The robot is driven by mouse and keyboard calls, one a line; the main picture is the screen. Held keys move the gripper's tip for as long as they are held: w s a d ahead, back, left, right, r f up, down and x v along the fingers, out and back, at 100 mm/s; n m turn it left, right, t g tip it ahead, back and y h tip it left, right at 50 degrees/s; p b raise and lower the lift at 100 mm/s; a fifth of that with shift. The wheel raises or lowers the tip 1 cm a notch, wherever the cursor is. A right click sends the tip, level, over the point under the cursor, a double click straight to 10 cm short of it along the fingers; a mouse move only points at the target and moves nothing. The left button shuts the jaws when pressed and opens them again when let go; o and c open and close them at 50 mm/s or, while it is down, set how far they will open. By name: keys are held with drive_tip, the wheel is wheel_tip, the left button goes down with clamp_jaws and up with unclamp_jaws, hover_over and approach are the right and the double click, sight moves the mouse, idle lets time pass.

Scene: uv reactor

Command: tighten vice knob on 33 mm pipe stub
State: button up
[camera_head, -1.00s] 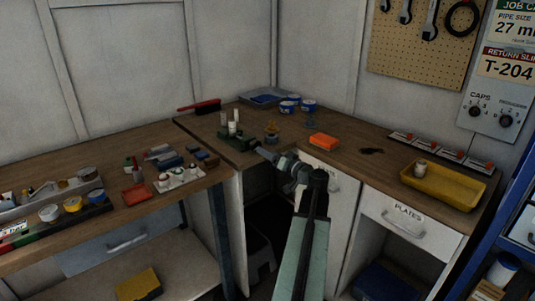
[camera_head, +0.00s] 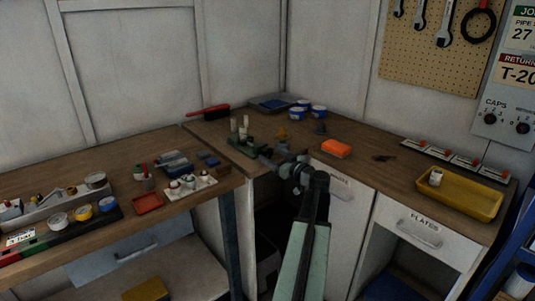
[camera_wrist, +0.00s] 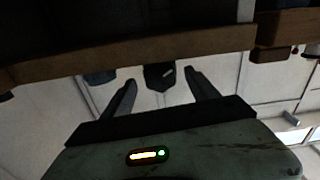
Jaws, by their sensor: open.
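The green vice (camera_head: 246,147) sits at the front edge of the corner bench in the head view, with pale pipe stubs (camera_head: 243,125) standing upright at it. I cannot tell which stub is the 33 mm one. My gripper (camera_head: 268,153) is just right of the vice, at the bench edge. In the wrist view my gripper (camera_wrist: 161,82) is open, its two dark fingers apart. A dark block (camera_wrist: 160,74), possibly the vice's knob, shows between and beyond the fingertips. I cannot tell whether it touches them.
A yellow tray (camera_head: 477,201) with a pale stub stands on the right bench. A red-handled brush (camera_head: 208,112) lies at the back. The left bench holds a white tray (camera_head: 205,189) and several tubs.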

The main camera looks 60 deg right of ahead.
drive_tip(key=shift+x, duration=1.4)
drive_tip(key=c, duration=1.2)
drive_tip(key=shift+s+d, duration=0.1)
drive_tip(key=shift+d, duration=0.1)
drive_tip(key=shift+c, duration=0.9)
drive_tip(key=shift+a, duration=0.15)
drive_tip(key=shift+m, duration=0.3)
drive_tip(key=m, duration=0.4)
drive_tip(key=shift+m, duration=1.5)
